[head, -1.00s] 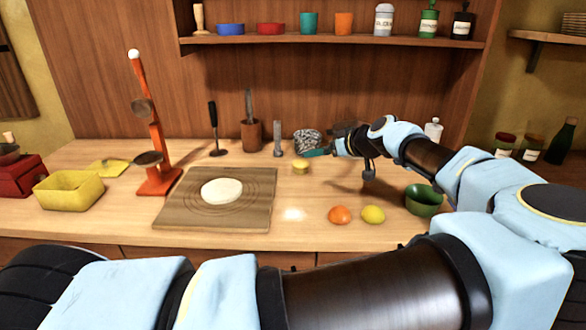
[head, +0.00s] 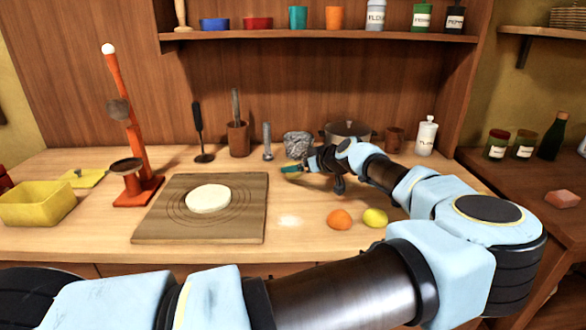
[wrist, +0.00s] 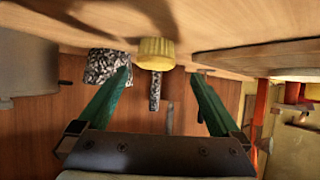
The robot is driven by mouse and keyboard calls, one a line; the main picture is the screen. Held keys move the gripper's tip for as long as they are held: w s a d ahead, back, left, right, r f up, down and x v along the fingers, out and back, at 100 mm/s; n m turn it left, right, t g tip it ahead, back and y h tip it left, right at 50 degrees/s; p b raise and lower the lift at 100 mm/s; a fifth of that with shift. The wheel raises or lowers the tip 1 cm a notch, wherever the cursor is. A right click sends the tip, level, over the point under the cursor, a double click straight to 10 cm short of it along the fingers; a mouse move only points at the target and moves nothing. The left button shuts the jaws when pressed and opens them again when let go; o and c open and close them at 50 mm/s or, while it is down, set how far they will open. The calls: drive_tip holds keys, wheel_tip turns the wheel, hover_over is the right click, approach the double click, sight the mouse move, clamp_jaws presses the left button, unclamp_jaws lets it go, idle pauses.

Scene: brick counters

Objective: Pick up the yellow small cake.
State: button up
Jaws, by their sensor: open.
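The yellow small cake (wrist: 156,53) shows in the wrist view as a short ridged cylinder on the wooden counter, which appears at the top of that picture. My gripper (wrist: 162,76) is open, with its two green fingers spread to either side of the cake in that view. The cake appears between and just beyond the fingertips, not gripped. In the head view my gripper (head: 290,169) is low over the counter, pointing left. I cannot make out the cake there; the gripper seems to hide it.
A speckled stone mortar (head: 298,145) and a grey pestle-like object (head: 267,142) stand close behind the gripper. A wooden board (head: 160,222) with dough lies to the left. An orange (head: 339,219) and a lemon (head: 374,218) lie in front. A pot (head: 345,131) stands behind my arm.

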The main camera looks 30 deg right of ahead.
drive_tip(key=p+x, duration=0.2)
drive_tip(key=x, duration=0.1)
drive_tip(key=p+x, duration=0.1)
drive_tip(key=shift+w+d+f, duration=0.25)
drive_tip(key=shift+d, duration=0.1)
drive_tip(key=shift+w+f, duration=0.3)
drive_tip(key=shift+f, duration=0.05)
drive_tip(key=c, duration=1.4)
